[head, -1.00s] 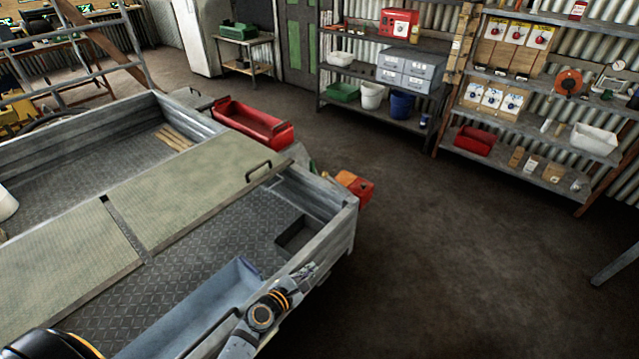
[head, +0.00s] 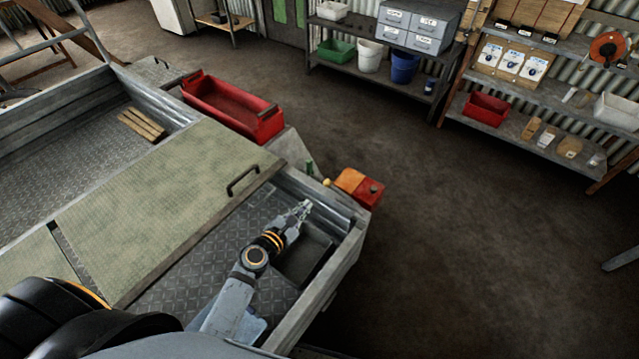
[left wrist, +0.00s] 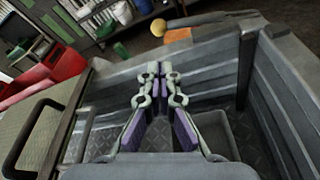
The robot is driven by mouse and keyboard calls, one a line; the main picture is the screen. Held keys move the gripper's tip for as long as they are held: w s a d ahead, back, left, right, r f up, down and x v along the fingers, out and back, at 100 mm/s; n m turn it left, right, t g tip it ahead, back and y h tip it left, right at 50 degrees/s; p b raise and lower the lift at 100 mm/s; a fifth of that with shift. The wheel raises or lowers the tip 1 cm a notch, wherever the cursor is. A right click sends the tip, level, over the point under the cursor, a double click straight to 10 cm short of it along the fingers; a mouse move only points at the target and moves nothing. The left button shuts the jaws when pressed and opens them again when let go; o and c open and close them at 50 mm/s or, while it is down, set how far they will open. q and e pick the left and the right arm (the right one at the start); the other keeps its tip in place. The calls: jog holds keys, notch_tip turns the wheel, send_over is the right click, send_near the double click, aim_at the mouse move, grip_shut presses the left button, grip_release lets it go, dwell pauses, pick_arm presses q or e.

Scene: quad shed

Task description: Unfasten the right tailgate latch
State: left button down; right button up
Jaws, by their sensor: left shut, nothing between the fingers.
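The grey metal tray has its tailgate panel (head: 335,275) standing upright along the right end. It also shows in the left wrist view (left wrist: 290,85). My left gripper (head: 304,208) is over the inside of the tray near the far right corner, its fingers pointing toward the far side wall. In the left wrist view its fingers (left wrist: 160,72) are together and hold nothing. A dark upright strip (left wrist: 246,65) shows at the corner, right of and apart from the fingertips. I cannot make out the right tailgate latch clearly. My right gripper is not in view.
A hinged lid with a black handle (head: 242,180) covers the tray's middle. A red open box (head: 232,108) and an orange-red box (head: 358,187) are beyond the far side. A yellow knob (left wrist: 158,27) stands near the corner.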

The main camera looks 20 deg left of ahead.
aim_at(321, 191)
pick_arm(q)
jog(key=b+x, duration=0.1)
jog(key=x, duration=0.8)
jog(key=shift+f, duration=0.1)
jog(key=shift+w+f, duration=0.1)
jog(key=shift+w, duration=0.25)
jog(key=shift+w+d, duration=0.1)
jog(key=shift+w, duration=0.1)
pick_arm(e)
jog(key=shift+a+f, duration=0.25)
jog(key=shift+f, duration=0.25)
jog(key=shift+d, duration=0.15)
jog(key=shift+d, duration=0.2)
